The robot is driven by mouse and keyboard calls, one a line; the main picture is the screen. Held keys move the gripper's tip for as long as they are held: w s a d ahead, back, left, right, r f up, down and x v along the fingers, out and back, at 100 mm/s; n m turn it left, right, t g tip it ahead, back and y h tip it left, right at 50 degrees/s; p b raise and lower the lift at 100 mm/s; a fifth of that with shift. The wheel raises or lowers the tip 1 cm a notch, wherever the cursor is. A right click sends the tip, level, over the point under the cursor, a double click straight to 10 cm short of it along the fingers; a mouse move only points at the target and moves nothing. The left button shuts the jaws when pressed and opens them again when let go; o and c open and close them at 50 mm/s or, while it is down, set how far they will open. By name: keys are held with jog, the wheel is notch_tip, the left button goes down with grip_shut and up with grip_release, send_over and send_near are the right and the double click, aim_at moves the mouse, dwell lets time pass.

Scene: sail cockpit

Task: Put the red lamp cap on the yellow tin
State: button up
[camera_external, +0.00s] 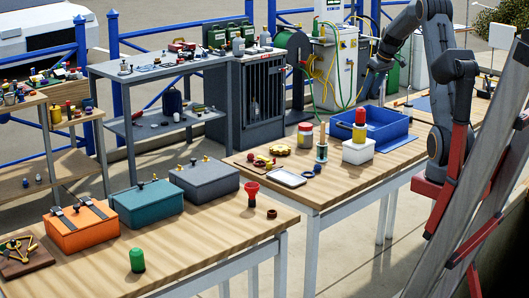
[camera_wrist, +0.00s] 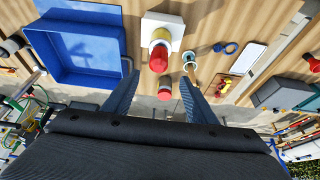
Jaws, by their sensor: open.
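The red lamp cap (camera_external: 360,116) sits on top of the yellow tin (camera_external: 359,133), and the tin stands on a white block (camera_external: 358,151). In the wrist view the red cap (camera_wrist: 158,60) and yellow tin (camera_wrist: 160,36) show upright in line on the white block (camera_wrist: 174,24). My gripper (camera_external: 378,67) is raised above and behind the stack in the external view, apart from it. In the wrist view its two fingers (camera_wrist: 160,78) are spread with nothing held between them. The cap appears beyond the fingertips.
The table's front right is clear.

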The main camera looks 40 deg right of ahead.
jog(key=s+a+f+g, duration=0.1)
jog(key=s+a+f, duration=0.25)
jog(key=a, duration=0.75)
jog(key=s+a+f+g, duration=0.15)
jog(key=a+f, duration=0.25)
jog(key=a, duration=0.6)
jog(key=s+a+f, duration=0.3)
jog(key=s+a, duration=0.5)
jog(key=s, duration=0.1)
jog(key=s+a+f, duration=0.4)
jog(key=s+a, duration=0.4)
jog(key=s, duration=0.1)
jog(key=shift+s+f+g, duration=0.2)
jog(key=shift+s+g, duration=0.1)
jog(key=shift+g, duration=0.05)
